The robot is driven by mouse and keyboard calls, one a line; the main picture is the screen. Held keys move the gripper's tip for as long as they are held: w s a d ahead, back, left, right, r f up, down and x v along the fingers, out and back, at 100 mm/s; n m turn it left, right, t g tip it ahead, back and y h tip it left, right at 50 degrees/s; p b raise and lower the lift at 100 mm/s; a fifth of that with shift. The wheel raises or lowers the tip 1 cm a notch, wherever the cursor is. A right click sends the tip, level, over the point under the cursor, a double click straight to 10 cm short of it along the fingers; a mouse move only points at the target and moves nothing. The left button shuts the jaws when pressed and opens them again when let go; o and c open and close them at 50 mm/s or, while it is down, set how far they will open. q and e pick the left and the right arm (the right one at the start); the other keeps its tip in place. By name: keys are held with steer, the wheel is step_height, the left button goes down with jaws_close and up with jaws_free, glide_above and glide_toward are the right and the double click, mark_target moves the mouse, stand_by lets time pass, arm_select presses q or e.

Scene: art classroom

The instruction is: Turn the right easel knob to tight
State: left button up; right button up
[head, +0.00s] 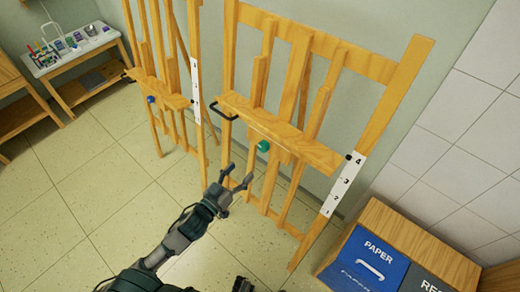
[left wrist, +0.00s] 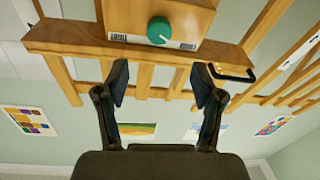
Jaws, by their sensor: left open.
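The right easel (head: 300,140) is wooden, with a round green knob (head: 263,146) on its front below the ledge. In the left wrist view the green knob (left wrist: 160,30) shows at the top centre, with a pale pointer mark and a white label strip (left wrist: 185,45) beside it. My left gripper (head: 237,178) is open and empty, below and left of the knob in the head view, apart from it. In the left wrist view its two fingers (left wrist: 157,82) are spread, with the knob beyond the gap.
The left easel (head: 160,80) has a blue knob (head: 151,99). A black handle (head: 224,108) sticks out at the right easel's ledge. A wooden bin unit (head: 380,222) with a blue PAPER front stands at right. A supply table (head: 70,50) stands far left. Tiled floor between is clear.

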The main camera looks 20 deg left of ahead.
mark_target(261, 148)
arm_select(q)
steer(key=x, duration=1.1)
steer(key=shift+w+d, duration=0.2)
steer(key=shift+w, duration=0.1)
steer(key=c, duration=1.1)
